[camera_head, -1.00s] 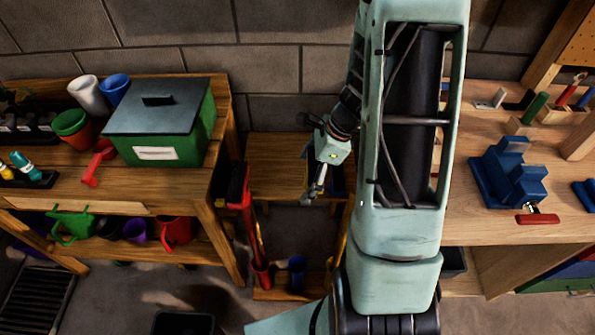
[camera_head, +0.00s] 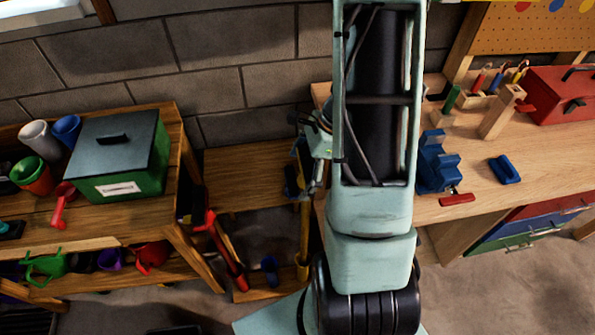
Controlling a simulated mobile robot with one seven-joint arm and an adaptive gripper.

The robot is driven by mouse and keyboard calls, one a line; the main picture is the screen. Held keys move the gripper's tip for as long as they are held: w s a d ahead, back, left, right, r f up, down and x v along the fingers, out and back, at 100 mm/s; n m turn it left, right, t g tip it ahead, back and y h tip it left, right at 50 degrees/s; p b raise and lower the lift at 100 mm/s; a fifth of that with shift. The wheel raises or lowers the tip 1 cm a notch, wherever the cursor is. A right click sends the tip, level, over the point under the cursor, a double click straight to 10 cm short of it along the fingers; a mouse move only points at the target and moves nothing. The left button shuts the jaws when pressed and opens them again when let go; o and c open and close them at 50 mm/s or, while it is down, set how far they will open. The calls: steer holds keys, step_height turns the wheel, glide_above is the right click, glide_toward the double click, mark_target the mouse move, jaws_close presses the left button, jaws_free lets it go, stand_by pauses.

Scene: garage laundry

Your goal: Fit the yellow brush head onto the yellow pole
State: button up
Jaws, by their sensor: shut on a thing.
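The yellow pole (camera_head: 303,235) stands upright in the low wooden rack between the two benches. My gripper (camera_head: 307,174) is at the pole's upper end, partly hidden behind my own arm, and is shut on what appears to be the yellow brush head. A dark blue-black piece (camera_head: 290,182), perhaps the head's bristles, shows just left of the pole top. The view is too small and covered to tell whether head and pole are joined.
A red pole (camera_head: 228,255) leans in the rack, left of the yellow one, with a blue cup (camera_head: 269,270) between them. The left bench holds a green box (camera_head: 120,160). The right workbench (camera_head: 480,190) carries a blue vise (camera_head: 437,165) and a red toolbox (camera_head: 570,95).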

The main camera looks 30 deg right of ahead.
steer(key=shift+f, duration=0.1)
stand_by(0.3)
step_height(320, 180, down, 9)
steer(key=b, duration=0.8)
stand_by(0.8)
steer(key=shift+f+b, duration=1.45)
steer(key=shift+b, duration=0.05)
stand_by(0.4)
steer(key=o, duration=0.9)
steer(key=v, duration=1.2)
steer(key=shift+r, duration=0.1)
